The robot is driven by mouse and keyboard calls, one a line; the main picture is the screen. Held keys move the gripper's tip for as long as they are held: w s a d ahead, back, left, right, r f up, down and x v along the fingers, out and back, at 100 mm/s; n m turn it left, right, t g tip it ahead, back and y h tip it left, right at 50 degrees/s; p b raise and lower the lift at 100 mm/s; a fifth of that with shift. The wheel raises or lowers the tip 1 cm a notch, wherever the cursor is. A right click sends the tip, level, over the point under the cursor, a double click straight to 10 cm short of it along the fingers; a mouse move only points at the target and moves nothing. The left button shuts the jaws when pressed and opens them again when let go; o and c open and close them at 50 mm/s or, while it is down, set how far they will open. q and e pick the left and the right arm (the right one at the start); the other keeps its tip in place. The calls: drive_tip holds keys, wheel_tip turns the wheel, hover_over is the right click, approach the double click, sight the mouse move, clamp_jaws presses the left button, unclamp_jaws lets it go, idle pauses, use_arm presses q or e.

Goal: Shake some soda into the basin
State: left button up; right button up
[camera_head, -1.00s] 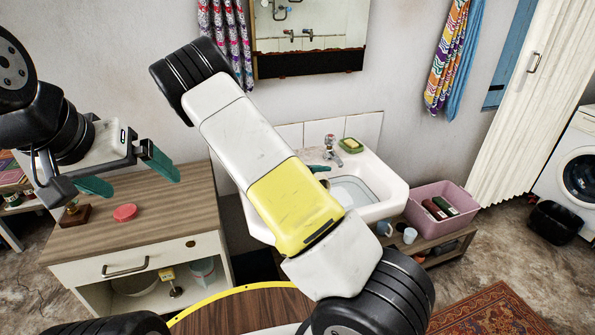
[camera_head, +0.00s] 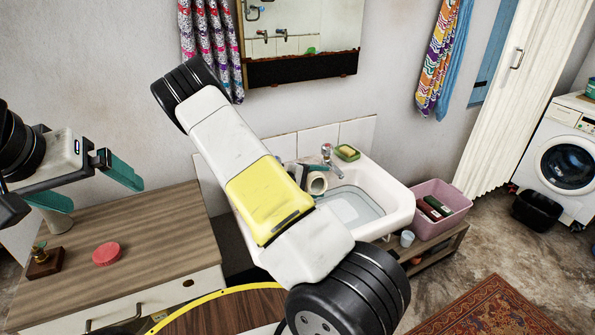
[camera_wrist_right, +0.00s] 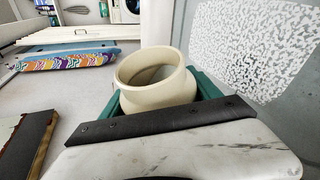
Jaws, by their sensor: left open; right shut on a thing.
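My right gripper (camera_head: 301,174) is shut on a cream jar (camera_head: 317,183). The jar lies tipped well over onto its side above the left part of the white basin (camera_head: 399,200), its round mouth facing out. In the right wrist view the jar (camera_wrist_right: 158,82) sits between the teal fingers, its mouth open and its inside pale. No falling powder shows. The basin holds clear water. My left gripper (camera_head: 122,172) is open and empty above the wooden cabinet top. My right forearm hides the left side of the basin.
A tap (camera_head: 330,158) and a green soap dish (camera_head: 347,153) are at the basin's back. The cabinet (camera_head: 150,235) holds a red round object (camera_head: 106,254) and a pale cup (camera_head: 57,218). A pink crate (camera_head: 437,207) stands right of the basin. A mirror (camera_head: 300,40) hangs above.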

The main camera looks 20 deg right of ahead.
drive_tip(key=shift+r+n+g, duration=0.3)
drive_tip(key=shift+n+g, duration=0.2)
drive_tip(key=shift+r+n+g, duration=0.3)
drive_tip(key=shift+n, duration=0.3)
drive_tip(key=shift+s+g, duration=0.1)
drive_tip(key=shift+g, duration=0.2)
drive_tip(key=shift+n, duration=0.3)
drive_tip(key=shift+r, duration=0.2)
drive_tip(key=shift+r+n+g, duration=0.1)
drive_tip(key=shift+n+g, duration=0.4)
drive_tip(key=shift+n, duration=0.2)
